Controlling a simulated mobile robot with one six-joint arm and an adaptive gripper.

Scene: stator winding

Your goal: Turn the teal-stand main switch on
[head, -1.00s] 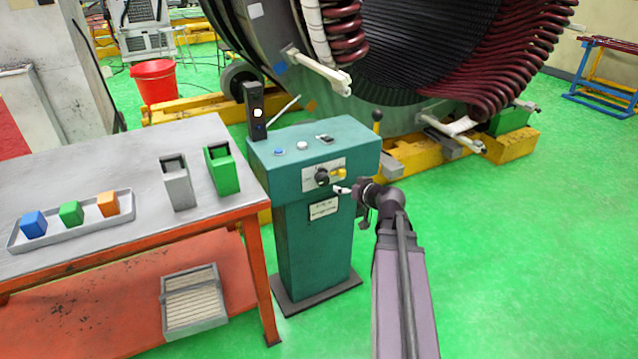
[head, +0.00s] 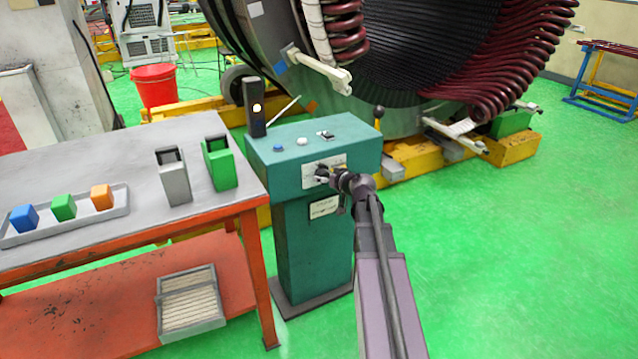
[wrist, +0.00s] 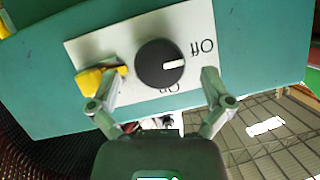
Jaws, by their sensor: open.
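The teal stand (head: 312,240) stands upright on a dark base, with a white switch plate (head: 312,181) on its front. In the wrist view the main switch, a round black knob (wrist: 155,62), sits on this plate (wrist: 110,46). Its white pointer mark points right, nearer the upside-down "Off" label than the "On" label below. My gripper (head: 330,176) is in front of the plate and partly hides the knob in the head view. In the wrist view my gripper (wrist: 163,76) is open, with fingers apart on either side of the knob, and no clear contact shows.
A yellow piece (wrist: 88,81) sits beside the knob, close to my left finger in the wrist view. Buttons (head: 302,141) and a dark lamp post (head: 254,108) are on the stand's top. A table (head: 110,165) stands left; the green floor (head: 510,270) to the right is clear.

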